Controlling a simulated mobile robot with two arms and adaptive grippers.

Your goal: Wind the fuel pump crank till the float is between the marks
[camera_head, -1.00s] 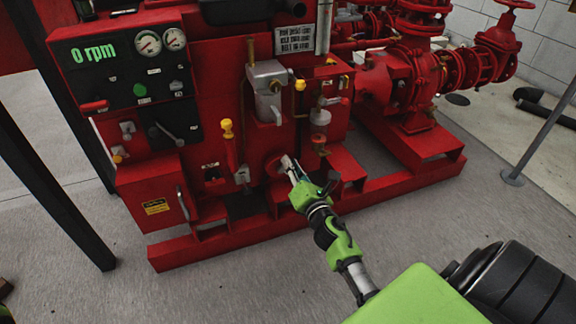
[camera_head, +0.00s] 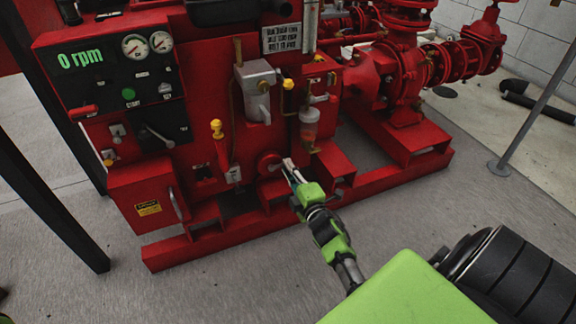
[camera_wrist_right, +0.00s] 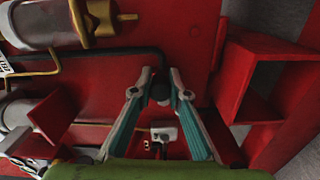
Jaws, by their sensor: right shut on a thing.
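The crank's arm is hard to make out. A clear sight glass (camera_head: 309,121) hangs above and right of the gripper, with something orange-red low inside. I cannot tell the float or the marks at this size. My left gripper is not in view.
The gauge panel (camera_head: 115,70) reads 0 rpm. A red open bracket (camera_head: 328,166) sits close right of the gripper. The grey floor (camera_head: 240,285) in front is clear.

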